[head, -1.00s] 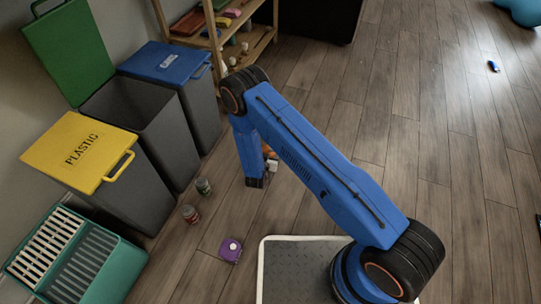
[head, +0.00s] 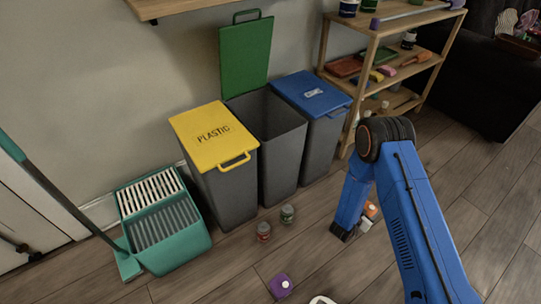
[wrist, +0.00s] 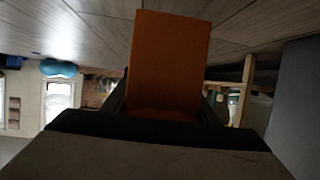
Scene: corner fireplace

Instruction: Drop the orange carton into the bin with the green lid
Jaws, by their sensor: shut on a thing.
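The orange carton (wrist: 170,60) fills the middle of the wrist view, between the fingers of my gripper (wrist: 164,108), which is shut on it. In the head view, a small orange patch, likely the carton (head: 370,209), shows beside my blue arm; the arm hides most of the gripper there. The bin with the green lid (head: 247,55) stands against the wall. Its lid is raised upright and its grey body (head: 283,150) is open at the top. The carton is to the right of and in front of this bin, apart from it.
A yellow-lidded bin (head: 213,135) and a blue-lidded bin (head: 311,92), both closed, flank the open one. Two small cans (head: 264,230) (head: 287,213) and a purple item (head: 281,286) lie on the floor in front. A wooden shelf (head: 372,50) stands right.

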